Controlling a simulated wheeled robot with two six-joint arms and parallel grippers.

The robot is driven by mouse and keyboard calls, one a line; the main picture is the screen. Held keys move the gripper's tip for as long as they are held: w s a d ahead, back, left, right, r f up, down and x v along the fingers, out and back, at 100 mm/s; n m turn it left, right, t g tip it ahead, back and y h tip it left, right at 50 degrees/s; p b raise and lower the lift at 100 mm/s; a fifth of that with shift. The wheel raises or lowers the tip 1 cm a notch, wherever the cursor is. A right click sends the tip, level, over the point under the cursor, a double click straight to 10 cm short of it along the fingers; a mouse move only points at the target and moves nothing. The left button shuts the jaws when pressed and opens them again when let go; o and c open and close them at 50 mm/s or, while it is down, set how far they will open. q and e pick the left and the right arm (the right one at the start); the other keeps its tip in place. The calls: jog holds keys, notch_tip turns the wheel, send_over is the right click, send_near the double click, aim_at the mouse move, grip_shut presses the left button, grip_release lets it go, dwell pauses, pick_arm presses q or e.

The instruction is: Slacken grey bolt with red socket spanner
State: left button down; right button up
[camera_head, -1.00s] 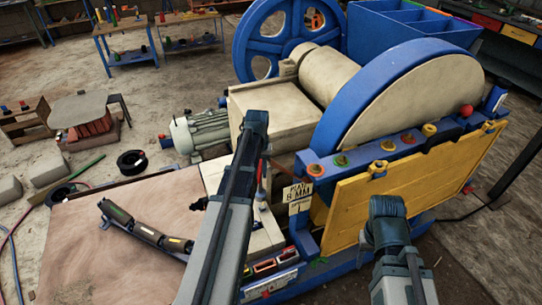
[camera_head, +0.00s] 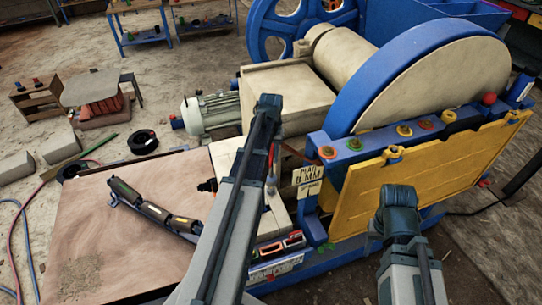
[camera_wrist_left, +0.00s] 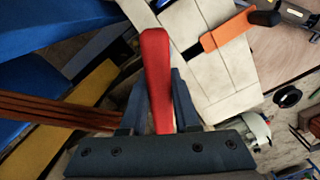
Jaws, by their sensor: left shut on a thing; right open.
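My left gripper (camera_wrist_left: 158,100) is shut on a long red handle (camera_wrist_left: 157,70), taken to be the red socket spanner, standing between its fingers in the left wrist view. In the head view only a thin red piece (camera_head: 271,156) shows beside my left arm, and the fingers are mostly hidden. The spanner's socket end is out of sight. My right gripper (camera_head: 385,222) is open and empty in front of the yellow plate; its fingers are hard to make out. Coloured bolts, such as an orange-red one (camera_head: 327,152), line the blue beam (camera_head: 372,146). I cannot pick out the grey bolt.
A paper sign (camera_head: 310,180) stands at the beam's left end. The yellow plate (camera_head: 430,175) leans along the machine's front. The big blue wheel (camera_head: 430,70) rises behind the beam.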

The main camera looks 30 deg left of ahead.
pick_arm(q)
jog(key=shift+f+b, duration=0.6)
jog(key=shift+f, duration=0.35)
jog(key=shift+f+b, duration=0.4)
jog(key=shift+f, duration=0.05)
jog(key=shift+f+b, duration=1.85)
jog(key=n, duration=0.4)
jog(key=shift+n, duration=1.5)
